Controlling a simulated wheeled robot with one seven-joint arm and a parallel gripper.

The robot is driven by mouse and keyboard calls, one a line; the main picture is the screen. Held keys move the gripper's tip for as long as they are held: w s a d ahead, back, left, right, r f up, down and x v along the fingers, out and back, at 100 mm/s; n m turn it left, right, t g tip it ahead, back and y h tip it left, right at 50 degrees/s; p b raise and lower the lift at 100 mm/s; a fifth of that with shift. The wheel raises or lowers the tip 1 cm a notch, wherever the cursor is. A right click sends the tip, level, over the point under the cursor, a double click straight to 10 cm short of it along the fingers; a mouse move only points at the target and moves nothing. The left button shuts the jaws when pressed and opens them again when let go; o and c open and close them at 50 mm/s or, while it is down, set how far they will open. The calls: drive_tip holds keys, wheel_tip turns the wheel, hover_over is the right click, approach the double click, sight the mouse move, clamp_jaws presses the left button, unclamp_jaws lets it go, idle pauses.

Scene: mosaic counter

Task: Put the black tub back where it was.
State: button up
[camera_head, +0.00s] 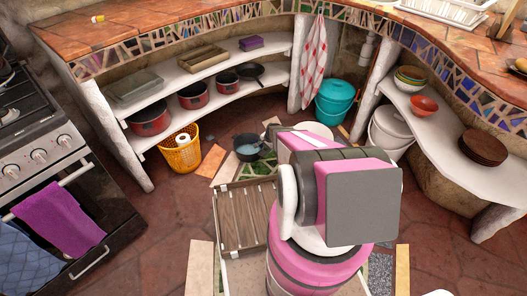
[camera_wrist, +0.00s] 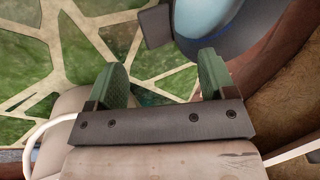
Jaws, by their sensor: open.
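In the head view my arm hides the gripper.
A yellow basket (camera_head: 181,154) stands left of the tub, under the white shelves with red pots (camera_head: 150,117). A slatted wooden crate (camera_head: 243,218) lies nearer. A teal bucket (camera_head: 334,103) stands behind my arm. Green mosaic paving (camera_wrist: 80,50) lies beneath my gripper.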

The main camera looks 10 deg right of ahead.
drive_tip(key=s+a+r+n+g, duration=0.1)
drive_tip(key=s+a+r+n, duration=0.1)
drive_tip(key=s+r, duration=0.7)
drive_tip(key=s+a+r+n+g+h, duration=0.1)
drive_tip(key=s+a+r+n, duration=0.2)
drive_tip(key=s+r, duration=0.6)
drive_tip(key=s+a+r+n+g+h, duration=0.1)
drive_tip(key=s+a+r+n, duration=0.2)
drive_tip(key=r, duration=1.8)
drive_tip(key=s+n, duration=0.2)
drive_tip(key=s, duration=0.3)
drive_tip(key=shift+s+r+n, duration=0.35)
drive_tip(key=shift+s+n, duration=0.05)
